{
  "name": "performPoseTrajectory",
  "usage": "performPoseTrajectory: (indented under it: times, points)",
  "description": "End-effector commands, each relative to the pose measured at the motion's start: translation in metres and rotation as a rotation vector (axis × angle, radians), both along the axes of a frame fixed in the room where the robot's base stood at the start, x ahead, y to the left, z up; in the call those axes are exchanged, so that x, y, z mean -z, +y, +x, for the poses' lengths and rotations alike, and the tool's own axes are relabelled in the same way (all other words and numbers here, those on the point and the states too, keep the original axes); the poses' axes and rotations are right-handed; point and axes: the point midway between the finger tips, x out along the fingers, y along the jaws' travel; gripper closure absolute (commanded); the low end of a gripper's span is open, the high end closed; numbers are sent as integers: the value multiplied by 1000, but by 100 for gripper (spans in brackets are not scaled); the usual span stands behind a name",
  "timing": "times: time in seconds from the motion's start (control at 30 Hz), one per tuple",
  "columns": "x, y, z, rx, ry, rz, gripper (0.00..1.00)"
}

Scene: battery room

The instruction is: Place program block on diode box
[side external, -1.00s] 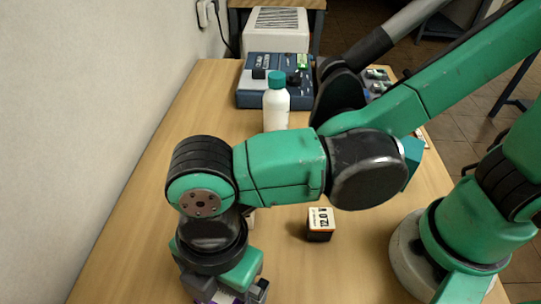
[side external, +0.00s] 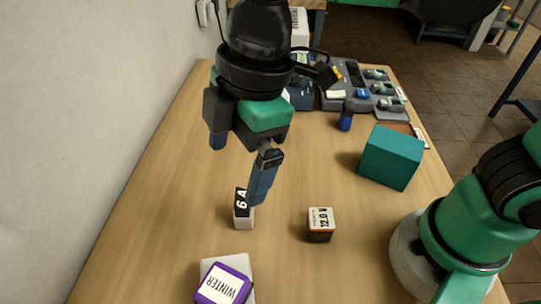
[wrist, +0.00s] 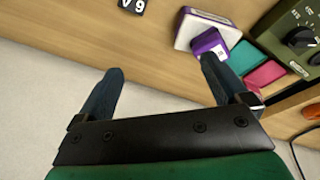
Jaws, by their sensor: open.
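A purple block labelled WINTER (side external: 223,285), which I take as the program block, lies on a low white box (side external: 242,262) at the lower left of the side view. The white box may be the diode box; no label on it is readable. In the wrist view the purple block (wrist: 208,43) also rests on the white box (wrist: 190,27), slightly askew. My gripper (side external: 237,172) is open and empty, raised behind and above them, with its fingers pointing down. In the wrist view my gripper (wrist: 162,67) shows nothing between its fingers.
A 6 A box (side external: 243,210) stands near one finger, and a 12.0 V box (side external: 320,224) to its right. A teal cube (side external: 392,157) sits at right. The wrist view shows a pink block (wrist: 265,73) and a green knobbed device (wrist: 297,32). The left table strip is clear.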

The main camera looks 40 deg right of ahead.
Motion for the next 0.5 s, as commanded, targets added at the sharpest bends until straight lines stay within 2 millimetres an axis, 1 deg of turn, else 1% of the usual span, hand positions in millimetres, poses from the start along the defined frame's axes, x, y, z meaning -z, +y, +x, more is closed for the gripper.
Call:
performPoseTrajectory:
  times: [0.03, 0.07, 0.1, 0.17, 0.2, 0.3, 0.4, 0.5]
  points:
    - [6, -31, 15, 206, -30, 37, 6]
    - [9, -48, 22, 333, -52, 64, 6]
    - [13, -71, 31, 498, -80, 102, 6]
    - [20, -103, 39, 730, -124, 159, 6]
    - [24, -123, 42, 870, -154, 197, 6]
    - [33, -163, 44, 1148, -217, 280, 6]
    - [38, -186, 42, 1316, -260, 336, 6]
    - [40, -196, 42, 1383, -279, 362, 6]
